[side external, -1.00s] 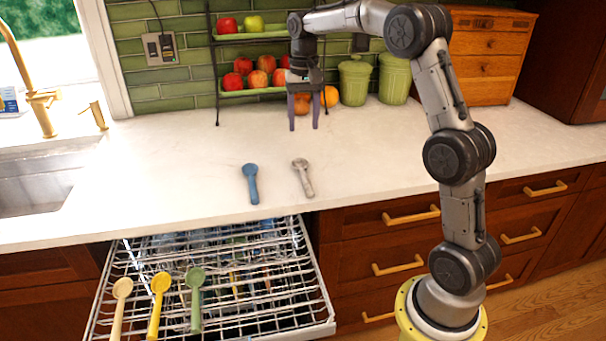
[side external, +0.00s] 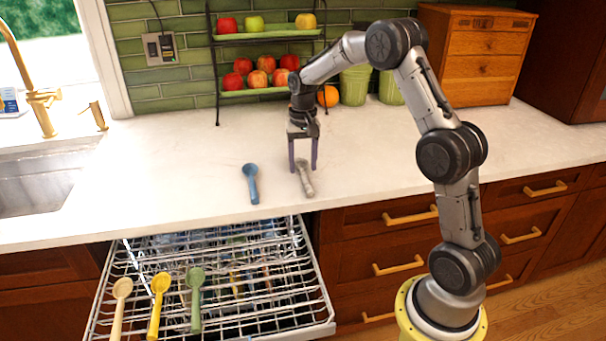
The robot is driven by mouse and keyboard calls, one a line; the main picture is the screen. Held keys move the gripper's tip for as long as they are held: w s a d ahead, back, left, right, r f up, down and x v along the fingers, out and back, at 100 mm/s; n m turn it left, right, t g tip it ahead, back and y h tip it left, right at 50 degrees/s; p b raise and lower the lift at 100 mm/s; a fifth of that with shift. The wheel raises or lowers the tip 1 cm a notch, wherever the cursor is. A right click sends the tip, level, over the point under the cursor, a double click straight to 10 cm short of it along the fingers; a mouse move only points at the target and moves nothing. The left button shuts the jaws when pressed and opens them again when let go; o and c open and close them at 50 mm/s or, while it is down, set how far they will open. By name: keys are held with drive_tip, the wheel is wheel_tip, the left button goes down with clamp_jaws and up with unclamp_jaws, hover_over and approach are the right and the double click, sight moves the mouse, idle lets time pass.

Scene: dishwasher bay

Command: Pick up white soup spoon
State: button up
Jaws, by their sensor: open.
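The white soup spoon (side external: 306,181) looks greyish-white and lies on the counter in the side external view, its bowl toward the back and its handle toward the front edge. My gripper (side external: 303,171) is open and points down at the spoon's bowl end. Its two purple fingers show on the left and right of the spoon's upper part. I cannot tell whether the fingertips touch the counter. The gripper holds nothing.
A blue spoon (side external: 251,184) lies on the counter just left. The pulled-out dishwasher rack (side external: 322,318) is below the front edge, with cream (side external: 120,300), yellow (side external: 158,300) and green (side external: 195,300) spoons. A fruit stand (side external: 217,62) stands behind. The counter's right side is clear.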

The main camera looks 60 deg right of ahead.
drive_tip(key=shift+f, duration=0.65)
clamp_jaws()
drive_tip(key=shift+r, duration=0.1)
